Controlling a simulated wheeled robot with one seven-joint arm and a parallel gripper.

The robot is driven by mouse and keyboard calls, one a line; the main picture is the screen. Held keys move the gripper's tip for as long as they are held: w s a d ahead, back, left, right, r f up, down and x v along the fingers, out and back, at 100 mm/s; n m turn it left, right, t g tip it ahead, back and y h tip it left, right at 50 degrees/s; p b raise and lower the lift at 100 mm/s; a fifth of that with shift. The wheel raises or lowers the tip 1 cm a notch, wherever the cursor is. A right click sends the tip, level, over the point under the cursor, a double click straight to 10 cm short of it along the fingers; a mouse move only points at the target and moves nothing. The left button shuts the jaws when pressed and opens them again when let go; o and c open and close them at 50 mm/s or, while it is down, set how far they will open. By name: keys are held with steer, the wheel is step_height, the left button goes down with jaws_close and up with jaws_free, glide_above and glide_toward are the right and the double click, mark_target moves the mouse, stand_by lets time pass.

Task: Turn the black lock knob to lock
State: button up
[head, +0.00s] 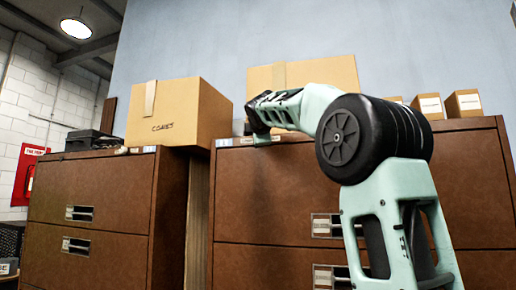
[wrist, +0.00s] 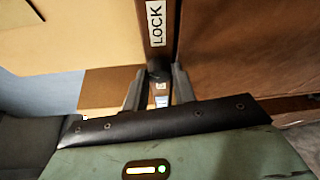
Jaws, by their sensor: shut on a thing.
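The black lock knob (wrist: 159,70) shows as a small dark piece between the finger tips in the wrist view, partly hidden by them. My gripper (wrist: 159,82) is shut on it. A white label reading LOCK (wrist: 156,22) is on the dark strip just above the knob in that view. In the head view my gripper (head: 258,128) reaches the top front edge of the right brown cabinet (head: 265,200). The knob is hidden there. The knob's turn angle cannot be told.
A cardboard box (head: 180,112) stands on the left brown cabinet (head: 95,195). A larger box (head: 335,72) is behind my arm on the right cabinet. Small boxes (head: 463,103) stand at the right. A red wall box (head: 27,172) hangs at far left.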

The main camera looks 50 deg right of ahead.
steer(key=shift+f+m+t+h+b, duration=0.2)
steer(key=shift+m+t+h+b, duration=0.1)
steer(key=shift+m+b, duration=0.7)
steer(key=shift+r, duration=0.1)
steer(key=o, duration=1)
steer(key=b+v, duration=0.6)
steer(key=v, duration=1.1)
steer(key=shift+s+a, duration=0.15)
